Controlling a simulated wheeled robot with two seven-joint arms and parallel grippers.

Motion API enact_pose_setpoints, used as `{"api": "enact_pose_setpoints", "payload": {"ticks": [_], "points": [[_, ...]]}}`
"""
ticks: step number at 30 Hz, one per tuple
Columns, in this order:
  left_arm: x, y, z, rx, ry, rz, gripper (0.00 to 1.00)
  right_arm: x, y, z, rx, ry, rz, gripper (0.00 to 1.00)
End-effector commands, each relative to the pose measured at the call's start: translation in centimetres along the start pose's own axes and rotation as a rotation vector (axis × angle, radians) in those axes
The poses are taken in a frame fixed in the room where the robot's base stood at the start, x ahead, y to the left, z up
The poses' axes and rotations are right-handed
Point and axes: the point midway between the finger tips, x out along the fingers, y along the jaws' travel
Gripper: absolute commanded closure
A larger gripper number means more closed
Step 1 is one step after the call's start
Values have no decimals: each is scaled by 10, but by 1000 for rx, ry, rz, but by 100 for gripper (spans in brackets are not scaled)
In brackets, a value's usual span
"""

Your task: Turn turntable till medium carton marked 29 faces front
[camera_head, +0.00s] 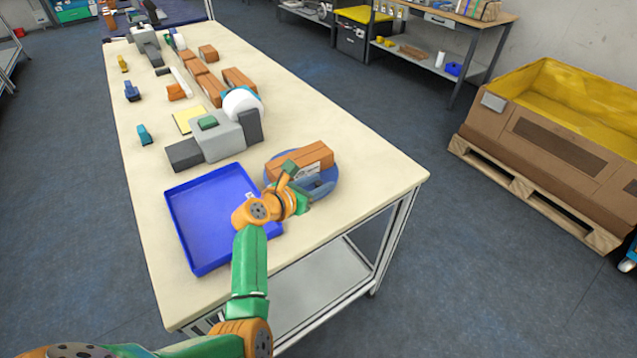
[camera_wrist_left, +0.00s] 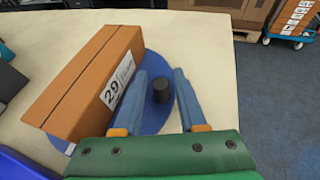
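The carton marked 29 (camera_head: 299,160) is a brown box on the blue round turntable (camera_head: 330,178) near the table's near right corner. In the left wrist view, the carton (camera_wrist_left: 88,85) has a white label reading 29 on the side facing my left gripper (camera_wrist_left: 167,83). The turntable (camera_wrist_left: 152,60) carries an upright dark knob (camera_wrist_left: 161,89) near its rim. My left gripper (camera_head: 312,186) is open, with its blue fingers on either side of the knob; contact cannot be told. My right gripper is not in view.
An empty blue tray (camera_head: 212,215) lies left of the turntable. A grey device (camera_head: 218,138) with a white roll (camera_head: 243,103) stands behind them. Several more cartons (camera_head: 208,88) lie farther back. The table's right corner is bare.

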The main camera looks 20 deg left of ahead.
Motion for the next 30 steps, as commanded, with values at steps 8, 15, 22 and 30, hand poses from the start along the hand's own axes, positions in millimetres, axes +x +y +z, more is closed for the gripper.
{"api": "enact_pose_setpoints", "payload": {"ticks": [8, 15, 22, 30], "points": [[0, 0, 0, 0, 0, -1, 100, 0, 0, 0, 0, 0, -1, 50], [0, 0, 0, 0, 0, -1, 100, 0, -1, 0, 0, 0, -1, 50], [0, 0, 0, 0, 1, -1, 100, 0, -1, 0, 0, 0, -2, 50], [0, 0, 0, 0, 1, -1, 100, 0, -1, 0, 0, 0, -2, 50]]}}
